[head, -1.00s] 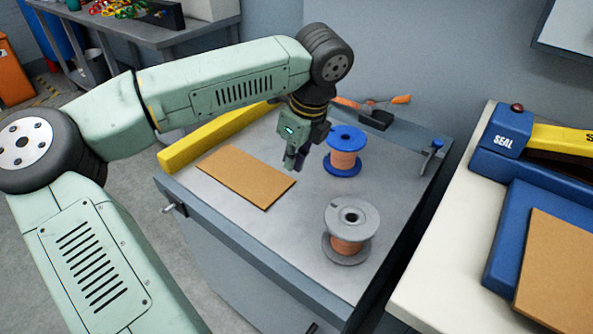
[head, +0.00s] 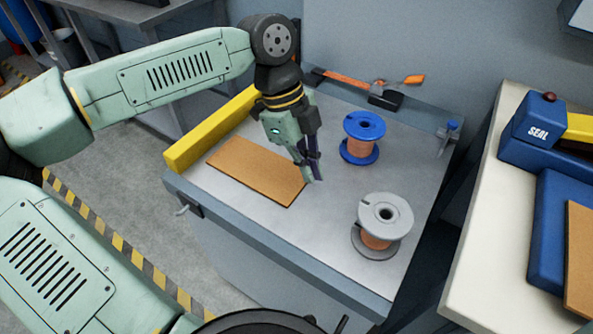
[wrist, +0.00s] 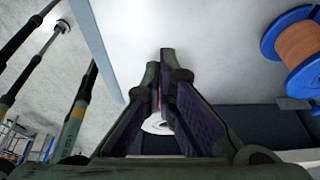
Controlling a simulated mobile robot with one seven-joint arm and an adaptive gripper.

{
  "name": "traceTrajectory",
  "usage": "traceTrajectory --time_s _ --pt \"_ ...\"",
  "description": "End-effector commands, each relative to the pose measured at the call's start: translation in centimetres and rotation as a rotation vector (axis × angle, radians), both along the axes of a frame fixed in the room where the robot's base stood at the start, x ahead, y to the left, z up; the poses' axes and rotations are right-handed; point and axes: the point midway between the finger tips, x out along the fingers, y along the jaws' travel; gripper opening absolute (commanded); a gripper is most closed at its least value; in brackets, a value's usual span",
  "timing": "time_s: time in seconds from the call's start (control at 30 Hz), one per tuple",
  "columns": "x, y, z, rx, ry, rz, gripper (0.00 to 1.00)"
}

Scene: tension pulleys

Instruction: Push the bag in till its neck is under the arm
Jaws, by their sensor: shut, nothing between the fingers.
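The blue sealer (head: 520,152) marked SEAL stands on the pale table at the right edge of the head view. Its yellow arm (head: 579,128) is cut off by the frame. A flat brown sheet (head: 580,250) lies on its blue bed (head: 548,225); I cannot tell whether this is the bag. No bag or bag neck can be made out clearly. My gripper (head: 314,178) is shut and empty, pointing down over the metal bench, well left of the sealer. In the wrist view the fingers (wrist: 166,95) are together.
The metal bench (head: 300,235) holds a brown board (head: 255,170), a blue spool (head: 362,137) and a grey spool (head: 383,225), both near my gripper. A yellow bar (head: 212,130) lines its left edge. The pale table (head: 490,240) stands to the right, past a gap.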

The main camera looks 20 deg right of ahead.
Motion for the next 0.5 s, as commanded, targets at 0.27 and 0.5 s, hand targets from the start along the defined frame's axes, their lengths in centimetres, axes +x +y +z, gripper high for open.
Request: traceTrajectory --time_s 0.27,0.5 --pt "-1.6 -1.1 -5.1 -0.001 0.003 -0.005 0.00" --pt "-1.3 -1.0 -8.0 -0.001 0.001 0.005 0.00"
